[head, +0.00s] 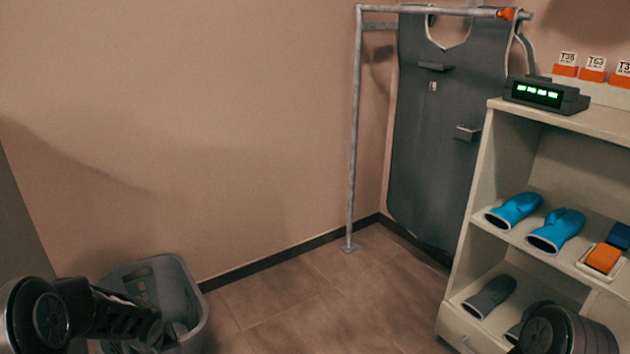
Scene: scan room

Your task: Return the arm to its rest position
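My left arm (100,312) comes in at the lower left, with a round dark joint and a ribbed link that reaches in front of a grey bin. No fingers of my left gripper can be made out. My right arm (560,332) shows only as a round dark joint at the bottom right, in front of the lower part of the shelf unit. My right gripper is out of the picture.
A grey bin (186,278) stands by the wall. A metal rail (354,130) carries a dark apron (440,150). The shelf unit (468,215) holds blue gloves (556,230), grey gloves (490,296) and a black display box (545,94). The middle floor is clear.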

